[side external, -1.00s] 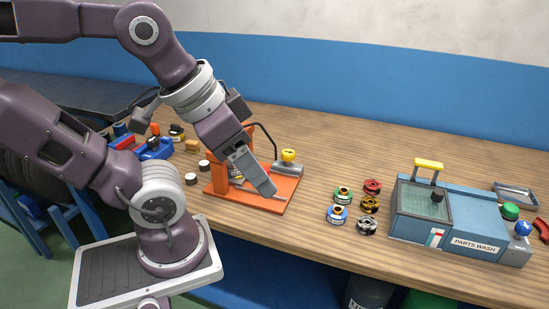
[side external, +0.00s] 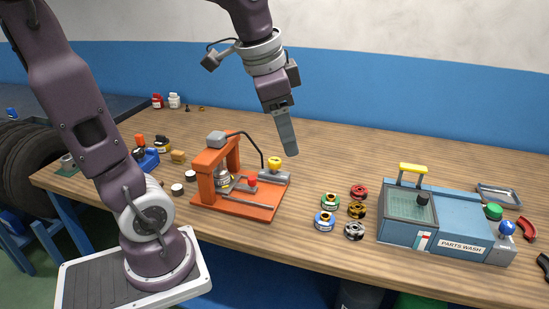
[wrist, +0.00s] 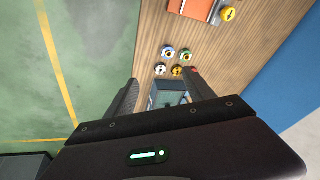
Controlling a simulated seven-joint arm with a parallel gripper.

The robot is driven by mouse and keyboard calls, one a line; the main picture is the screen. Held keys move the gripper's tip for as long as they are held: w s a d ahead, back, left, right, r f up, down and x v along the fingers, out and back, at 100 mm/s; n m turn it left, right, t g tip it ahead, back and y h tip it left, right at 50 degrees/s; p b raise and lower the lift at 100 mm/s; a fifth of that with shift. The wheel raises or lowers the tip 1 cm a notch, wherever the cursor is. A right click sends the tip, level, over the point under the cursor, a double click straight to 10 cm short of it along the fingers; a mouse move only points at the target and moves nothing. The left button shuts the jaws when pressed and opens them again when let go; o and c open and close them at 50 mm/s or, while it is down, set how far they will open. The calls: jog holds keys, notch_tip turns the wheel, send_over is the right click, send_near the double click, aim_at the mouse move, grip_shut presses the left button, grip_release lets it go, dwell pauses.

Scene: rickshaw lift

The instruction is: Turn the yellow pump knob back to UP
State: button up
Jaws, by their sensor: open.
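The yellow pump knob (side external: 275,162) sits on top of a grey pump block (side external: 273,176) at the right rear of the orange press (side external: 208,180). In the wrist view the knob (wrist: 228,14) is near the top edge, with a dark mark on its face too small to read surely. My gripper (side external: 292,152) hangs above the bench, up and slightly right of the knob in the side view, apart from it. The wrist view shows its two fingers (wrist: 163,84) spread, with nothing held between them.
Several ring-like parts (side external: 341,212) lie right of the press. A blue parts washer (side external: 450,222) with a yellow handle (side external: 413,169) stands further right. The bench behind the press is mostly clear.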

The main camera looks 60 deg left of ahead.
jog(key=w+a+f+m+g, duration=0.2)
jog(key=w+a+f+m, duration=0.25)
jog(key=w+a, duration=0.65)
jog(key=m+g, duration=0.2)
jog(key=m, duration=0.2)
send_over(275, 160)
jog(key=shift+n+h, duration=0.25)
jog(key=shift+h, duration=0.15)
notch_tip(275, 160, down, 13)
jog(key=shift+r, duration=0.15)
notch_tip(275, 160, down, 7)
jog(key=shift+a+f, duration=0.1)
jog(key=shift+f, duration=0.05)
grip_shut()
